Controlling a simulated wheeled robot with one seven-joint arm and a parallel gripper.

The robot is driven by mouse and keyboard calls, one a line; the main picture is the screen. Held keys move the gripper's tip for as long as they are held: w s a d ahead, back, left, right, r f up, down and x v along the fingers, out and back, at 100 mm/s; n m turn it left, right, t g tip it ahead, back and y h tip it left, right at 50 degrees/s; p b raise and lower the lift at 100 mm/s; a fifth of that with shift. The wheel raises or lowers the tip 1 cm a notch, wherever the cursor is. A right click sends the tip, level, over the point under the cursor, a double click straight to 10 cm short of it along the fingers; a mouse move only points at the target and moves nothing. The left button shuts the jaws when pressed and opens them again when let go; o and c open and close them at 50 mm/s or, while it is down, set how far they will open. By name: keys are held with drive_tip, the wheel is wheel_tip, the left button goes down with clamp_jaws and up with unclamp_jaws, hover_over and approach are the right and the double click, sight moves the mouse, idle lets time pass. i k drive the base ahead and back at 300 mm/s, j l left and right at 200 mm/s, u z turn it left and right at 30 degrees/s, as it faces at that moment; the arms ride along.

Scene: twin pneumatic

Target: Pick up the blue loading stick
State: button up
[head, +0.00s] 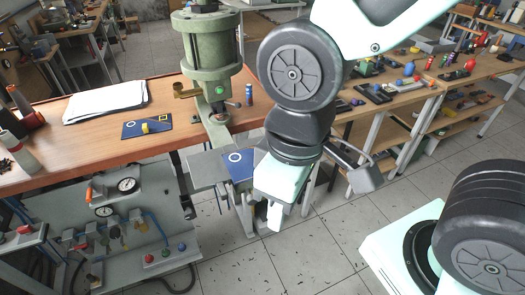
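A small blue upright cylinder (249,94), which looks like the blue loading stick, stands on the wooden bench just right of the green press. My gripper (274,214) points down in front of the bench, below and to the right of the blue cylinder and well apart from it. Its white end is seen from behind and partly overlaps a grey plate with a blue pad. I cannot make out the gap between its fingers. Nothing is visibly held.
The green press (208,60) stands at the bench edge. A blue-marked pad (237,166) lies on a grey plate below it. White cloths (105,102) and a blue mat (147,126) lie on the wooden bench (60,165). A gauge panel (130,240) stands lower left. Tiled floor is open at lower middle.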

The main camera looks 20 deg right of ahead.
sight(248, 87)
drive_tip(key=i+l+u, duration=0.2)
drive_tip(key=l, duration=0.15)
drive_tip(key=i+l+u, duration=0.25)
drive_tip(key=l, duration=0.15)
drive_tip(key=l+u, duration=0.2)
drive_tip(key=l, duration=0.2)
drive_tip(key=i+l+u, duration=0.2)
drive_tip(key=l, duration=0.2)
drive_tip(key=l+u, duration=0.2)
drive_tip(key=l, duration=0.25)
drive_tip(key=i+l+u, duration=0.1)
drive_tip(key=i, duration=0.15)
